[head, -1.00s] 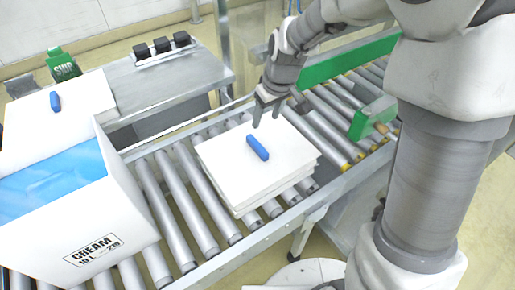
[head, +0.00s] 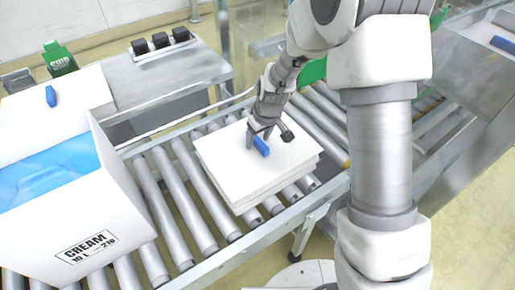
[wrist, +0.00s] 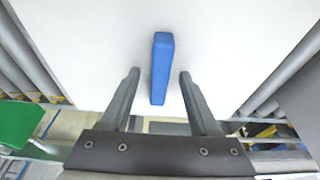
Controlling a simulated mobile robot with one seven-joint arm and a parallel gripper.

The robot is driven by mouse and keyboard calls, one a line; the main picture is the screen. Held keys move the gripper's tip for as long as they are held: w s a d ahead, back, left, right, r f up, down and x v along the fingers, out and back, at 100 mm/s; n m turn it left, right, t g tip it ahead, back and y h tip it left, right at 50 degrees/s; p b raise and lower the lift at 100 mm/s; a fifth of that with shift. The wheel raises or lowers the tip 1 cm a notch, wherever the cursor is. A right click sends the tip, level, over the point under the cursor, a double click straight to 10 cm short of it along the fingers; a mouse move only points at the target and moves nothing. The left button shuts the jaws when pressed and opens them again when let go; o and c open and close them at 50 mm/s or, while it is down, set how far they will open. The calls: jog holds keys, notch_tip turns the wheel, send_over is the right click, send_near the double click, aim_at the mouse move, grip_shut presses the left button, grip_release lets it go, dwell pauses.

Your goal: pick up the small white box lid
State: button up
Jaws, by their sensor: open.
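In the wrist view the blue handle (wrist: 161,68) runs lengthwise between the fingers, over the white lid surface (wrist: 225,60). My gripper (head: 260,132) is at the handle, pointing down. In the wrist view my gripper (wrist: 158,85) is open, with one finger on each side of the handle and a gap on both sides. Whether the fingertips touch the lid cannot be told.
A large white box marked CREAM (head: 95,215) with a blue liner (head: 50,180) stands left on the rollers. A metal table (head: 170,80) is at the back. Bare rollers (head: 185,190) separate box and stack.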

jog(key=shift+c, duration=0.3)
grip_shut()
dwell(0.3)
